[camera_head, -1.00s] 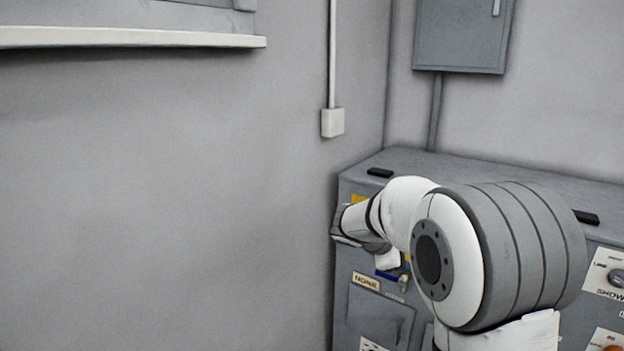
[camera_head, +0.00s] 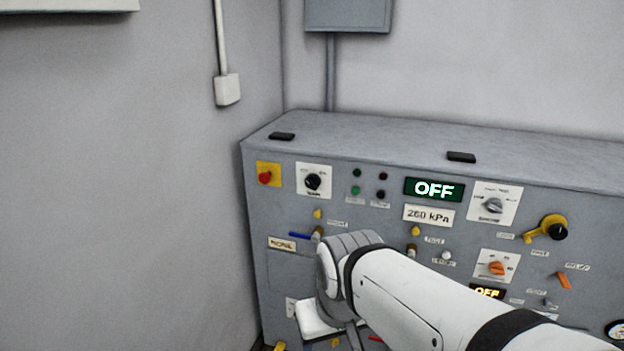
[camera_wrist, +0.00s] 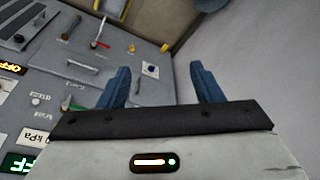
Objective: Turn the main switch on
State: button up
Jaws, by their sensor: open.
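The grey control panel (camera_head: 390,160) fills the right half of the head view. I cannot read which control is named the main switch. A black rotary knob (camera_head: 312,181) is on a white plate at upper left, and a larger yellow-and-black rotary handle (camera_head: 555,228) is at right. A green display (camera_head: 434,189) reads OFF. My gripper (camera_wrist: 163,82) has two blue fingers spread apart with nothing between them in the wrist view. Past them lie the panel's edge and a small dark knob on a white plate (camera_wrist: 150,69). In the head view my arm hides the fingers.
A red button on a yellow plate (camera_head: 267,175) is at the panel's upper left corner. An orange knob (camera_head: 496,268) and an orange lever (camera_head: 564,280) are at lower right. Several small levers stick out. A plain wall (camera_head: 120,200) is left of the panel.

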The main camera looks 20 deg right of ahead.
aim_at(313, 181)
jog(key=z, duration=2)
jog(key=k, duration=0.7)
jog(key=u, duration=0.3)
